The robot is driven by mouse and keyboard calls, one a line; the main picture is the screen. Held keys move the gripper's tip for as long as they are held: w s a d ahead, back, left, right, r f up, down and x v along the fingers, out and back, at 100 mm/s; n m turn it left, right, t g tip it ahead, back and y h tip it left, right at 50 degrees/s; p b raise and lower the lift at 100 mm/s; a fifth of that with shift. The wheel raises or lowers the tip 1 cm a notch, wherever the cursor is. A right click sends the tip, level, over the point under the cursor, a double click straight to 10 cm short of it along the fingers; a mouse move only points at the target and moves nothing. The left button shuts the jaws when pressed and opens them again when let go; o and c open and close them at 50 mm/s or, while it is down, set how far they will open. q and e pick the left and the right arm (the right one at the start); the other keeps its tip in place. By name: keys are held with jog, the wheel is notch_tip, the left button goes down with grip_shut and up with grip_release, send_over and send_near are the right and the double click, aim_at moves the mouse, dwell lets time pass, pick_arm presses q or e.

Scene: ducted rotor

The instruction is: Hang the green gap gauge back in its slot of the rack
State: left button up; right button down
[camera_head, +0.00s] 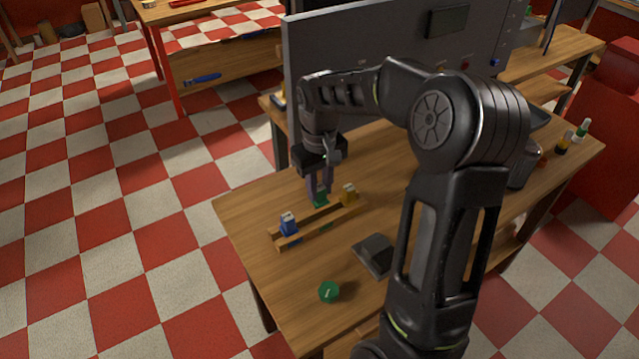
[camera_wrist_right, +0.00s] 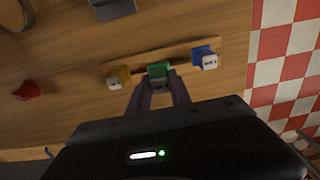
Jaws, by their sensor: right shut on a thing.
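The green gap gauge (camera_head: 320,197) is between the fingers of my right gripper (camera_head: 319,190), which is shut on it. The gauge is at the middle of the wooden rack (camera_head: 330,222), between a blue gauge (camera_head: 288,226) and a yellow gauge (camera_head: 349,195) that stand in the rack. In the right wrist view the green gauge (camera_wrist_right: 159,70) lines up with the rack's middle, with the yellow gauge (camera_wrist_right: 119,78) to its left and the blue gauge (camera_wrist_right: 205,57) to its right. I cannot tell how deep it sits in the slot. My left gripper is out of view.
A green knob-like piece (camera_head: 329,292) and a dark block on a plate (camera_head: 376,254) lie on the wooden table (camera_head: 250,205) in front of the rack. A grey panel (camera_head: 360,60) stands behind. A red piece (camera_wrist_right: 27,91) shows in the right wrist view.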

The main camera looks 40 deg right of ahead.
aim_at(320, 200)
jog(key=shift+f+b, duration=0.55)
jog(key=shift+f, duration=0.6)
jog(key=shift+f+b, duration=0.95)
jog(key=shift+f, duration=0.4)
dwell(1.1)
dwell(0.5)
jog(key=c, duration=1.1)
grip_release()
jog(key=shift+r, duration=0.2)
notch_tip(320, 200, up, 7)
jog(key=shift+r+b, duration=0.2)
jog(key=shift+b, duration=0.2)
